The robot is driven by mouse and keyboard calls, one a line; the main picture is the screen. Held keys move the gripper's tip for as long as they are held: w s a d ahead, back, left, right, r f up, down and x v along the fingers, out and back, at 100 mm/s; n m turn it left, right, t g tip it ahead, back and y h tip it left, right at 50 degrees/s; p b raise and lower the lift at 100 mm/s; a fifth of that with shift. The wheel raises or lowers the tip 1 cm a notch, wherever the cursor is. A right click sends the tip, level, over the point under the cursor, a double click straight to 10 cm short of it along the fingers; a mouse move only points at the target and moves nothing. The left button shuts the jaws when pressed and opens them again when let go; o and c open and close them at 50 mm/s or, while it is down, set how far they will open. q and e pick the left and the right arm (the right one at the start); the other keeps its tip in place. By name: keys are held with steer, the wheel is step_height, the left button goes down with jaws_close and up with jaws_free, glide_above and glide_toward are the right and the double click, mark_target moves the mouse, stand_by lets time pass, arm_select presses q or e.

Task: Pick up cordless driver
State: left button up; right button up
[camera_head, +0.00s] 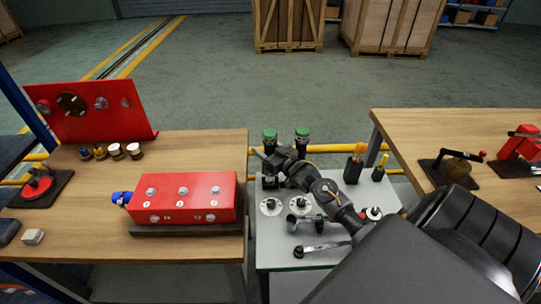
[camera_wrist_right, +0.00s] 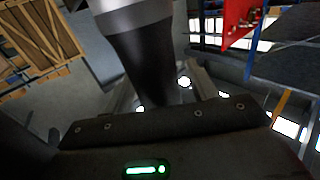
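My right arm reaches in from the lower right in the camera_head view. Its gripper (camera_head: 281,163) is over the back left of the small grey table, close to two dark upright items with green tops, a left one (camera_head: 269,135) and a right one (camera_head: 302,135). In the right wrist view a dark cylinder with a grey band (camera_wrist_right: 146,50) stands between the fingers of the gripper (camera_wrist_right: 165,95). It may be part of the cordless driver, but I cannot be sure. Whether the fingers touch it is unclear. My left gripper is out of view.
The small grey table (camera_head: 284,253) also holds round discs (camera_head: 270,206), a ratchet-like tool (camera_head: 318,249) and dark holders with orange and yellow handles (camera_head: 355,162). A red box (camera_head: 184,199) sits on the left wooden bench. A right bench (camera_head: 430,125) stands close by.

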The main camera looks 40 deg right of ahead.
steer(key=c, duration=1.2)
steer(key=shift+r, duration=0.1)
steer(key=shift+d, duration=0.1)
step_height(320, 180, up, 18)
steer(key=b, duration=0.1)
steer(key=shift+b, duration=0.4)
